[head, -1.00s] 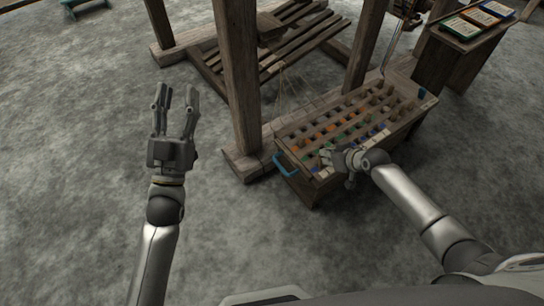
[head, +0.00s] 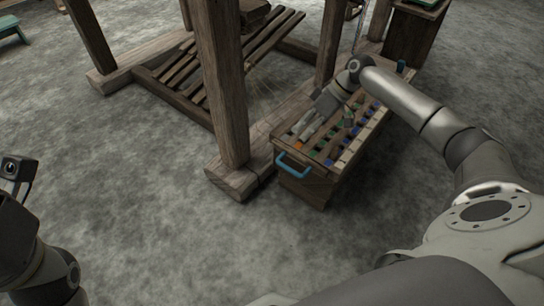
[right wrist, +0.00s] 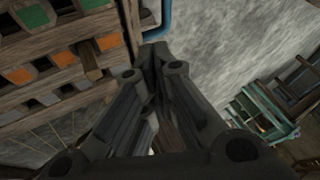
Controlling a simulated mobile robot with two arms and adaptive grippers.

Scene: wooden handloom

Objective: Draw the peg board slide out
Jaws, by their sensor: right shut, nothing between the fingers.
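The peg board slide (head: 343,162) is a wooden tray of coloured pegs set in the bench beside the loom. A blue handle (head: 291,170) is fixed on its near left end. My right gripper (head: 300,140) is over the tray's left part, shut and empty, its fingers pointing down-left toward the handle. In the right wrist view the closed fingertips (right wrist: 155,50) are just below the blue handle (right wrist: 158,22) in the picture; I cannot tell if they touch it. Orange and green pegs show at left there. Only part of my left arm shows in the head view; its fingers are out of frame.
A thick wooden loom post (head: 224,90) stands left of the tray on a floor beam (head: 232,180). A dark wooden stand (head: 410,35) is behind the tray. A teal stool (head: 10,30) is far left. The grey floor before the handle is clear.

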